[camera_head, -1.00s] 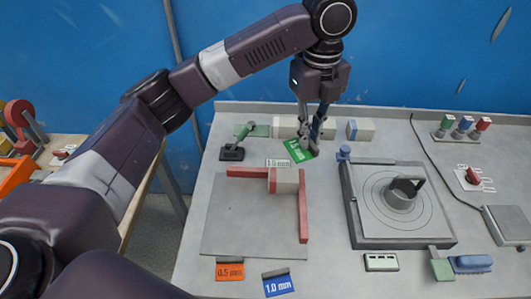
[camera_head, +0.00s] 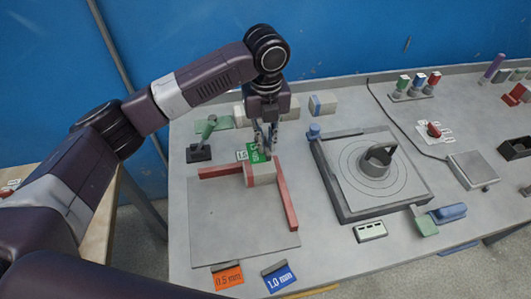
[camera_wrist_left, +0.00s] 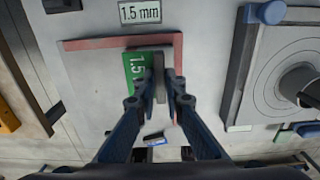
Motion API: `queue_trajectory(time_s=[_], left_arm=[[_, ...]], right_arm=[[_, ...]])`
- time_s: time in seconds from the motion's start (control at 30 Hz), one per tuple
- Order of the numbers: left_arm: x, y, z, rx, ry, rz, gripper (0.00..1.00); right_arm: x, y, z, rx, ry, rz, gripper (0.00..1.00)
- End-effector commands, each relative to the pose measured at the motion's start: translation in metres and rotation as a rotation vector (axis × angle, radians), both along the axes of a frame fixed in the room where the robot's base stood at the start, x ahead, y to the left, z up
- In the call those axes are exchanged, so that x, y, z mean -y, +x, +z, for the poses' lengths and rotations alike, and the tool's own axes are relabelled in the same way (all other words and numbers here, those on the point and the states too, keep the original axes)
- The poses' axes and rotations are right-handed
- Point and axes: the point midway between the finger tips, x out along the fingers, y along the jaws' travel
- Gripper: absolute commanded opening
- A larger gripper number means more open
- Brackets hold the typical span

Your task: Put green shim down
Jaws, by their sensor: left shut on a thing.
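The green shim (camera_head: 256,154), marked 1.5, is held by my left gripper (camera_head: 267,146), which is shut on its grey upright tab (camera_wrist_left: 160,78). In the left wrist view the shim's green plate (camera_wrist_left: 138,76) lies left of the fingers, inside the corner of the red L-shaped fence (camera_wrist_left: 120,42). In the head view the shim is just behind a beige block with a red face (camera_head: 262,172). I cannot tell whether the shim touches the surface below. My right gripper is not in view.
A 1.5 mm label (camera_wrist_left: 140,12) lies behind the fence. Orange (camera_head: 228,277) and blue (camera_head: 279,279) shims lie at the front edge. A round turntable fixture (camera_head: 375,170) stands to the right.

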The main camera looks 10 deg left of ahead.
Motion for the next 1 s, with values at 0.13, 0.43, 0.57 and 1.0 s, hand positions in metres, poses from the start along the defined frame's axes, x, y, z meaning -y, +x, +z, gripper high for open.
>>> queue_trajectory(time_s=[0.13, 0.43, 0.57, 1.0], left_arm=[[0.000, 0.000, -0.016, -0.001, 0.000, -0.001, 0.00], [0.000, -0.001, -0.053, -0.002, -0.001, 0.000, 0.00], [0.000, 0.000, -0.062, 0.000, 0.000, -0.001, 0.00], [0.000, 0.000, -0.064, 0.001, 0.000, -0.001, 0.20]], right_arm=[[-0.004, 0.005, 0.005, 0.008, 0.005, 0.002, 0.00], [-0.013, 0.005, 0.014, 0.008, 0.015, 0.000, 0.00], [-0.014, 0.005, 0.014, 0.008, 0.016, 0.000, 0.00], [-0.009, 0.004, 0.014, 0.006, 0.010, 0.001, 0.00]])
